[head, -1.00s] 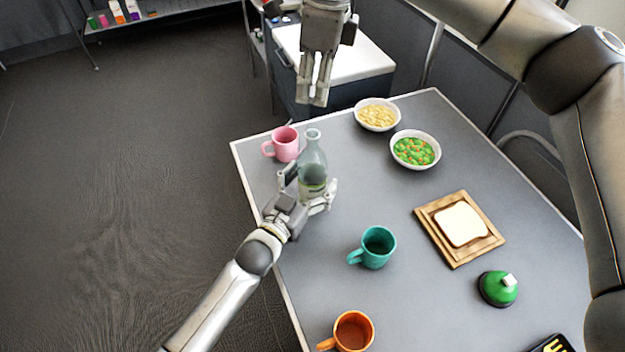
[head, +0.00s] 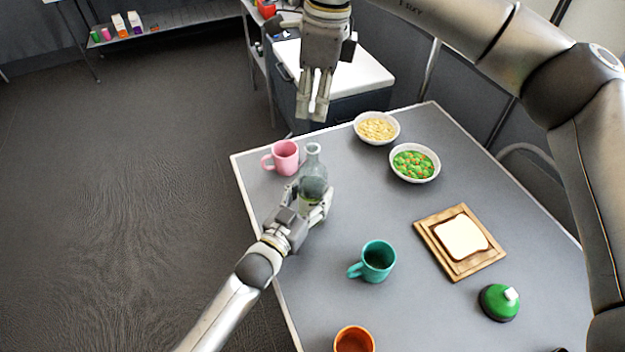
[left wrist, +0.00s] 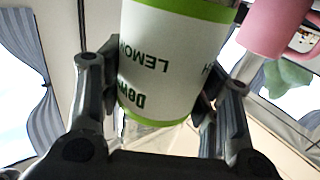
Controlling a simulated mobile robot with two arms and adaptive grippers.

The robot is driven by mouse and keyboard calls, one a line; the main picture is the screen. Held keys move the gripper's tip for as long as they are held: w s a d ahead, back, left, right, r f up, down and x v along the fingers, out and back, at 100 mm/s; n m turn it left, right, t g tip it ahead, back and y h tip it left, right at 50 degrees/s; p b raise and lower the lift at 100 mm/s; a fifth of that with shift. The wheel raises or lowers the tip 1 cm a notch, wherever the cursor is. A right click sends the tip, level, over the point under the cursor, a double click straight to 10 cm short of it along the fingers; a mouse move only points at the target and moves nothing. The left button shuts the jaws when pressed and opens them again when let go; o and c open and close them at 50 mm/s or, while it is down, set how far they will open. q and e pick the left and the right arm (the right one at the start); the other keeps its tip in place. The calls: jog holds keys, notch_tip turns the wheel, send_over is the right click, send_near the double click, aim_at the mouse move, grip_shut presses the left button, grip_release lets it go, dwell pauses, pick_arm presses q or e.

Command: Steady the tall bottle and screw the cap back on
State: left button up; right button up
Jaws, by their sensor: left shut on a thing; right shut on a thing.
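The tall clear glass bottle (head: 313,163) stands upright at the table's left edge, its mouth bare. My left gripper (head: 314,202) is shut on its lower body. In the left wrist view the bottle's white label (left wrist: 165,60) with green bands and upside-down lettering fills the space between the two fingers of my left gripper (left wrist: 165,105). My right gripper (head: 313,112) points down, above and beyond the bottle, apart from it. Its fingers are close together on the cap, which is hidden or too small to make out.
A pink mug (head: 287,157) stands close behind the bottle. A teal mug (head: 378,258) and an orange mug (head: 354,341) are nearer. Two bowls (head: 377,128) (head: 415,163), a bread board (head: 432,232) and a green domed thing (head: 497,301) stand to the right.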

jog(key=shift+f, duration=2.4)
jog(key=shift+f, duration=0.9)
jog(key=shift+f, duration=0.55)
